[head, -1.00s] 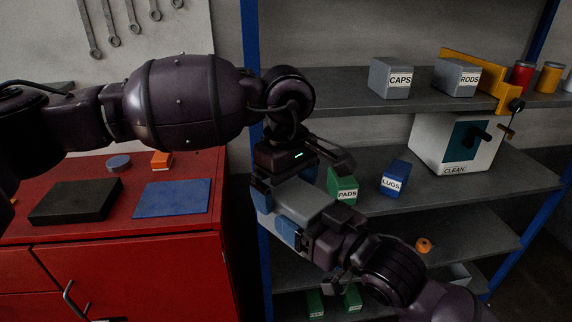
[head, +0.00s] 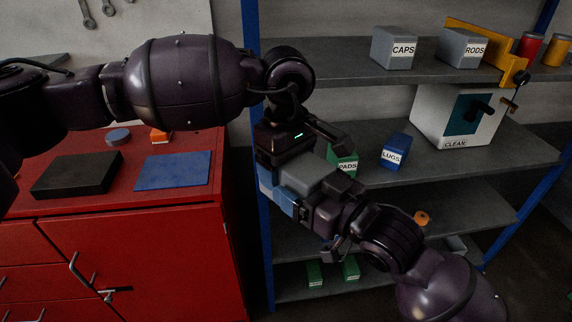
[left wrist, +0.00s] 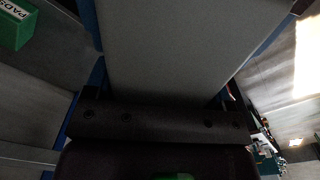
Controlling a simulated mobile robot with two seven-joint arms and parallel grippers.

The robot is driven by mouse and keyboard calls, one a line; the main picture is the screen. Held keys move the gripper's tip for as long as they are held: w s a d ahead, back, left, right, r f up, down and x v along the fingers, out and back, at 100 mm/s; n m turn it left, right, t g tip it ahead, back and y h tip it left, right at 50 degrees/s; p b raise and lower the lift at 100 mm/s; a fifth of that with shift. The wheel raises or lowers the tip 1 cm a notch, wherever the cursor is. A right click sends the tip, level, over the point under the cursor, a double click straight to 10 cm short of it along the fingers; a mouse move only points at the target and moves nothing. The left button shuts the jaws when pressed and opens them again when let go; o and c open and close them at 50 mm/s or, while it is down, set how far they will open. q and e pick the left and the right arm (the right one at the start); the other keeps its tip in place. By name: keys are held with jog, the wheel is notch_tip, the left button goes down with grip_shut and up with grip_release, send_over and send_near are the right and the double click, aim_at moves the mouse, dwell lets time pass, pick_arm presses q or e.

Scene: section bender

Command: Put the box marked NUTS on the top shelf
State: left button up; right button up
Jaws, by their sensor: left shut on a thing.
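A plain grey box (head: 312,174) is held in my left gripper (head: 296,168); no marking on it is readable, so I cannot confirm that it says NUTS. It fills the middle of the left wrist view (left wrist: 170,45). My left gripper is shut on it from above, in front of the shelf unit and below top-shelf height. My right gripper (head: 326,214) is close against the box's lower right side; its fingertips are unclear, so I cannot tell whether it grips. The top shelf (head: 345,72) carries the CAPS box (head: 393,50) and RODS box (head: 462,49), with bare board left of CAPS.
A yellow bracket (head: 490,42) and cans (head: 528,46) stand right on the top shelf. Below are the green PADS box (head: 343,163), blue LUGS box (head: 396,150) and white CLEAN bin (head: 440,122). A blue post (head: 250,50) edges the shelf. A red cabinet (head: 130,255) stands left.

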pick_arm(q)
jog(key=shift+r, duration=0.1)
pick_arm(e)
jog(key=shift+o, duration=1.3)
